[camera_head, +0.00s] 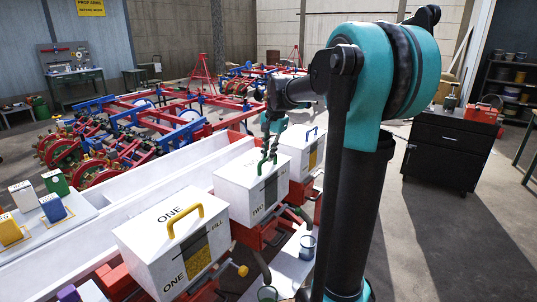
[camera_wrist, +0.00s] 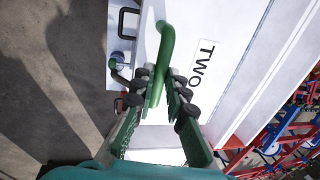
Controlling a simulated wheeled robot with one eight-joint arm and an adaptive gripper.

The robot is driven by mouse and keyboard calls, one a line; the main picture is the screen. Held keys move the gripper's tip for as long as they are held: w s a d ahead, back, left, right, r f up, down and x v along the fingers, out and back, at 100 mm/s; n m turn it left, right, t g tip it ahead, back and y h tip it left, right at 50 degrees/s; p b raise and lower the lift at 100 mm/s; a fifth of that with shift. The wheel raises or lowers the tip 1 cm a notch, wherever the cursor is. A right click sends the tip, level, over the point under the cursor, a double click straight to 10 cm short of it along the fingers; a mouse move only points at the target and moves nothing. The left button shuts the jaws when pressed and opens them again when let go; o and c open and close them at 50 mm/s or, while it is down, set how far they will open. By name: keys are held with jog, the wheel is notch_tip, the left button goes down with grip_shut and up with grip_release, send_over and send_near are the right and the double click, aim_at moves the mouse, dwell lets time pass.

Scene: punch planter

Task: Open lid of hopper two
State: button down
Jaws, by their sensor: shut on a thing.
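Hopper two (camera_head: 242,204) is a white box with a dark window in its front, in the middle of the head view. Its white lid (camera_head: 236,172) looks closed and carries the word TWO, which also shows on the lid in the wrist view (camera_wrist: 222,42). A green curved handle (camera_wrist: 167,42) stands on the lid. My gripper (camera_head: 270,150) reaches down to the handle from above. In the wrist view my gripper (camera_wrist: 160,88) has its dark-padded fingers on both sides of the handle, shut on it. The fingers hide part of the handle.
Hopper one (camera_head: 158,247), with a yellow handle (camera_head: 186,220), stands in front at left. Another white hopper with a blue handle (camera_head: 309,133) stands behind hopper two. A white shelf with coloured containers (camera_head: 53,207) lies at left. A black cabinet (camera_head: 446,150) stands at right.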

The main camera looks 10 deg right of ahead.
jog(key=shift+w+a+r, duration=0.15)
jog(key=shift+r, duration=0.25)
jog(key=w+a+r+g+h, duration=0.1)
jog(key=w+a+r, duration=0.4)
jog(key=r, duration=0.2)
jog(key=w+a+r+g+h, duration=0.1)
jog(key=w+a+g+h, duration=0.3)
jog(key=w+a, duration=0.6)
jog(key=shift+r, duration=0.3)
jog(key=shift+w+a, duration=0.15)
jog(key=c, duration=1.5)
grip_release()
jog(key=shift+c, duration=0.2)
